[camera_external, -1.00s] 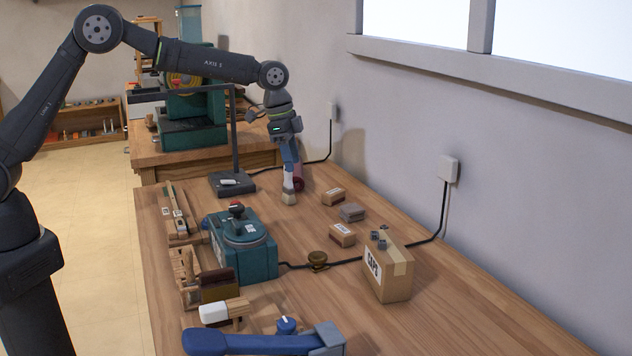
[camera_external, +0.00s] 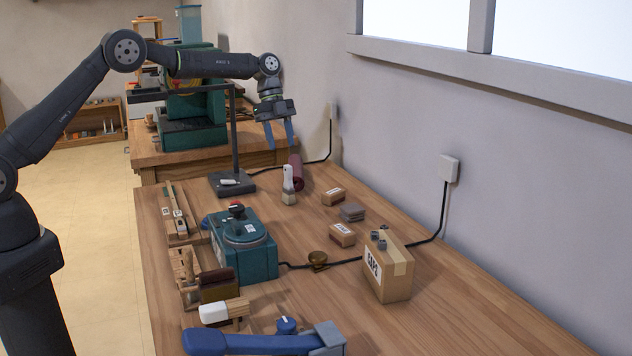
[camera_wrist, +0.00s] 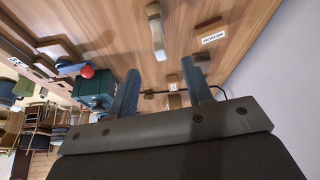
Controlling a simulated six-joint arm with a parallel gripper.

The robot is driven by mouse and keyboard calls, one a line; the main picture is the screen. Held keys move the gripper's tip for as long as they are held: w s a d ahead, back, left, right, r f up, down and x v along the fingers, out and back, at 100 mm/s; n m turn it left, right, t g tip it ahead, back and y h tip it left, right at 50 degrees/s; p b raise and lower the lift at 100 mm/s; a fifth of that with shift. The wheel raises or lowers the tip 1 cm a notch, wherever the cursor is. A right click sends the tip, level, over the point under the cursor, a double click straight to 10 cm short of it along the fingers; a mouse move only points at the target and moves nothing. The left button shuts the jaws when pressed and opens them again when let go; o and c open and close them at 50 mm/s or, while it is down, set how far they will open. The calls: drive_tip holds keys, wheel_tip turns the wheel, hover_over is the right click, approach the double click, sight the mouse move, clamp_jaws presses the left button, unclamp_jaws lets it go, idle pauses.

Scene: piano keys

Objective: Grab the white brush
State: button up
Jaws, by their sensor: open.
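The white brush (camera_external: 288,181) stands upright on the workbench, with a white handle and a beige bristle end below. It shows in the wrist view as a pale strip (camera_wrist: 157,33) beyond my fingertips. My gripper (camera_external: 281,147) is above the brush in the external view, with its two blue fingers spread and pointing down. In the wrist view my gripper (camera_wrist: 160,70) has nothing between its fingers.
A dark red roll (camera_external: 297,172) lies right behind the brush. A black stand (camera_external: 234,183) is to its left, and small boxes (camera_external: 333,196) are to its right. A teal machine (camera_external: 243,245) and a larger carton (camera_external: 388,268) stand nearer the camera.

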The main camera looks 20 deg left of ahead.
sight(289, 180)
drive_tip(key=x, duration=1.2)
drive_tip(key=shift+f, duration=0.25)
drive_tip(key=shift+d, duration=0.1)
clamp_jaws()
